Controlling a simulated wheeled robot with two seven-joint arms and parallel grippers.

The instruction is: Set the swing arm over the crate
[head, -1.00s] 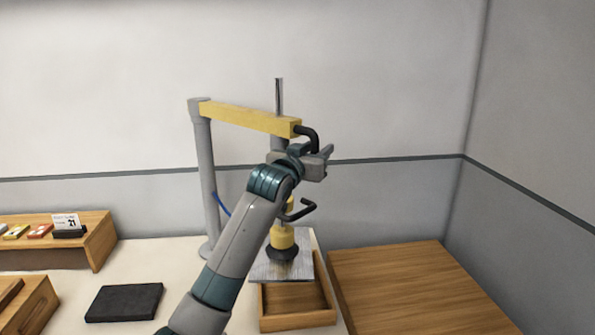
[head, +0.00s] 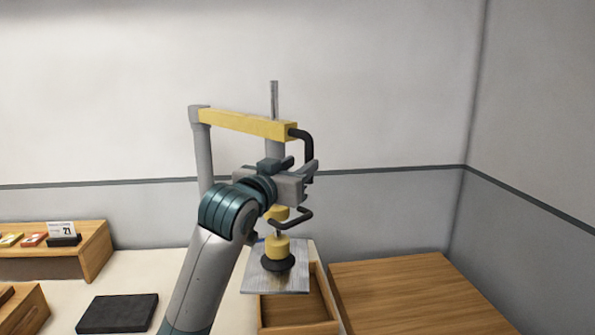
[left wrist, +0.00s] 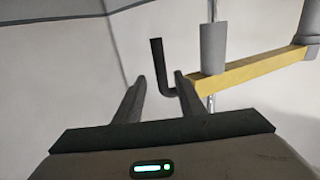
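The swing arm (head: 245,122) is a yellow beam on a grey post (head: 203,155). A bent black handle (head: 308,145) hangs from its free end. A lifter with yellow parts (head: 277,247) and a black cup hangs below the beam, with a grey metal plate (head: 262,283) under it. The plate overlaps the left and back part of the open wooden crate (head: 318,328) in the picture. My left gripper (head: 300,168) is at the handle. In the left wrist view its fingers (left wrist: 160,76) stand apart with the handle (left wrist: 157,60) between them, gaps showing. My right gripper is out of view.
A wooden board (head: 405,290) lies right of the crate. A dark flat block (head: 117,314) lies on the pale table to the left. A wooden shelf (head: 95,250) with small coloured items and a calendar card (head: 61,229) stands farther back left. A second black hook (head: 292,220) sticks out below my gripper.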

